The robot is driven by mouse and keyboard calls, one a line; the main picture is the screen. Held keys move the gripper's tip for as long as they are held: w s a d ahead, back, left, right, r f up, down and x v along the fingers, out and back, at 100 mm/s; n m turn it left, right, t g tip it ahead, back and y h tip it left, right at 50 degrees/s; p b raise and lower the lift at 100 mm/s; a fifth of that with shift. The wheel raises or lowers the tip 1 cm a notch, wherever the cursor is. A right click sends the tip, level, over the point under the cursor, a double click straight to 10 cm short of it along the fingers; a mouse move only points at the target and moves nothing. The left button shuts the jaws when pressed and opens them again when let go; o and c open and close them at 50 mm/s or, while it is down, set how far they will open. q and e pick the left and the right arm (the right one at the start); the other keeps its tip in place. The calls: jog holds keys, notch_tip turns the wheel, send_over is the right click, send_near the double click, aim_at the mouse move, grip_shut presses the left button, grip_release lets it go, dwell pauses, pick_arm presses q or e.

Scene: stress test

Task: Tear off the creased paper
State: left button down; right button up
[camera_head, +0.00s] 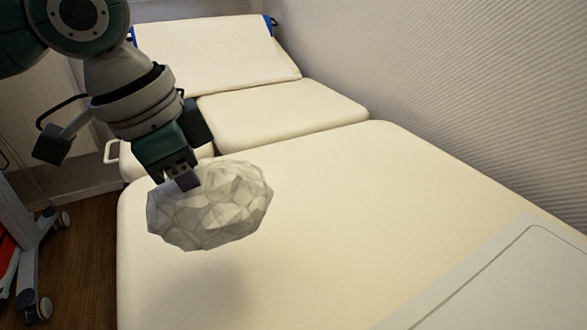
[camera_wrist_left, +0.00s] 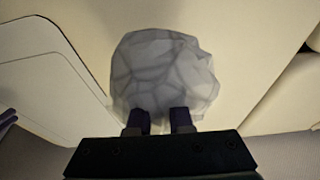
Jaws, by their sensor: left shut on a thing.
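The creased paper (camera_head: 215,210) is a crumpled, pale grey, faceted ball. It hangs from my left gripper (camera_head: 180,182), which is shut on its upper left edge in the head view. A soft shadow lies on the bed below it, so it appears held above the surface. In the left wrist view the paper (camera_wrist_left: 165,72) fills the middle, just beyond the two dark fingertips (camera_wrist_left: 160,122). My right gripper is in neither view.
A cream padded bed (camera_head: 330,230) with a raised backrest (camera_head: 215,55) stands along a ribbed wall (camera_head: 470,90). A pale flat panel (camera_head: 510,285) lies at the lower right. A wheeled stand (camera_head: 25,260) is at the left. The bed's middle is clear.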

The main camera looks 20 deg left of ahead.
pick_arm(q)
notch_tip(320, 180, up, 18)
jog(key=p, duration=1.2)
jog(key=shift+f, duration=0.25)
